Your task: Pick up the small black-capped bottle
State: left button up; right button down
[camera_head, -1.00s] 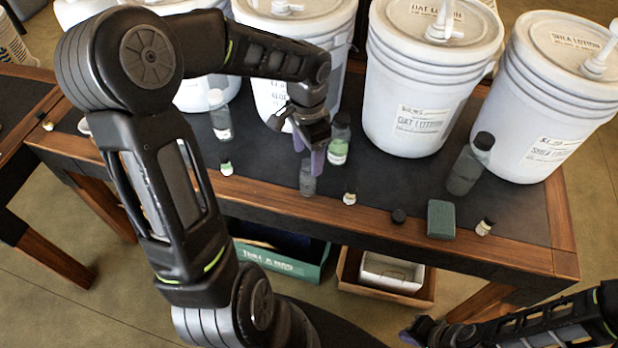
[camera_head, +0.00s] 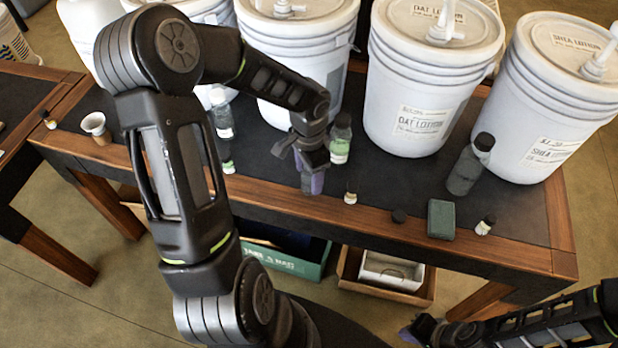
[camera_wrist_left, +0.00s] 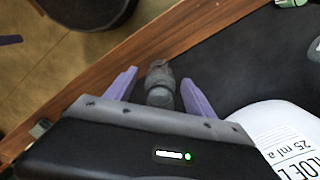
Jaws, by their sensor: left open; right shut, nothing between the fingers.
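My left gripper (camera_head: 305,182) is open and points down at the table's front edge. In the left wrist view its two purple fingers (camera_wrist_left: 158,78) stand on either side of a small dark grey bottle (camera_wrist_left: 160,90). I cannot tell whether they touch it. In the head view this bottle is mostly hidden by the fingers. Other small bottles with dark caps stand nearby: one with a green label (camera_head: 341,140), a tiny one (camera_head: 351,195), and another at the right (camera_head: 486,225). My right gripper (camera_head: 420,331) is shut and empty, low at the bottom right, away from the table.
Large white lotion buckets (camera_head: 415,95) line the back of the table (camera_head: 400,215). A dark bottle (camera_head: 470,165), a green block (camera_head: 441,219) and a black cap (camera_head: 399,215) lie to the right. A cup (camera_head: 95,127) stands at the left. Boxes (camera_head: 280,260) sit below.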

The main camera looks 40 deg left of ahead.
dwell(0.6)
pick_arm(q)
grip_shut()
dwell(0.5)
